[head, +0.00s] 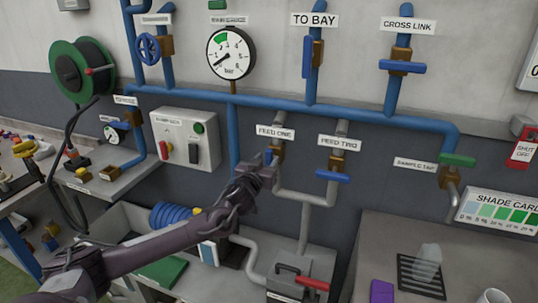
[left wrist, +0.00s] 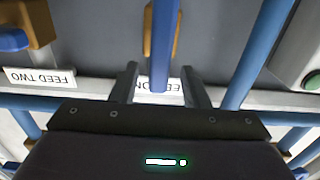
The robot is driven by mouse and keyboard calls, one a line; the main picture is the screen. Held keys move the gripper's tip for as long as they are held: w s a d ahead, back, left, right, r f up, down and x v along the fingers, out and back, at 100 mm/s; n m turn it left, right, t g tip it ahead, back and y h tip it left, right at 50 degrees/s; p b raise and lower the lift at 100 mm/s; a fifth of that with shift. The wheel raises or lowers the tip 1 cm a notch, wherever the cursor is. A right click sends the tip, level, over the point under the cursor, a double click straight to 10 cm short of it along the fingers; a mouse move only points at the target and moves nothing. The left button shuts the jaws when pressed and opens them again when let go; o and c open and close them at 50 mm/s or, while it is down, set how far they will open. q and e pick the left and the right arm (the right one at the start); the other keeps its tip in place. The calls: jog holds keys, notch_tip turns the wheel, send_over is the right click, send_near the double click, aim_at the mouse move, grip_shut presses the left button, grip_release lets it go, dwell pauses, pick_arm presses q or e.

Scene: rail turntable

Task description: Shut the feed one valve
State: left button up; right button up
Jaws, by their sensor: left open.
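The feed one valve has a brass body (head: 278,151) and a blue lever (head: 268,157), below the FEED ONE label (head: 275,132). My left gripper (head: 265,172) is at the valve and hides part of it in the head view. In the left wrist view the blue lever (left wrist: 163,45) lies along its pipe, in front of the brass body (left wrist: 150,30). The lever's end is between the two open fingers (left wrist: 158,70), with a gap on each side. My right gripper is in neither view.
The feed two valve's blue lever (head: 333,176) stands crosswise close on the right. Grey pipes (head: 305,198) run below both valves. A grey switch box (head: 180,137) and a blue upright pipe (head: 233,140) are on the left. A pressure gauge (head: 231,53) is above.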

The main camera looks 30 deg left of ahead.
pick_arm(q)
jog(key=shift+x, duration=1.35)
jog(key=shift+d, duration=0.1)
grip_shut()
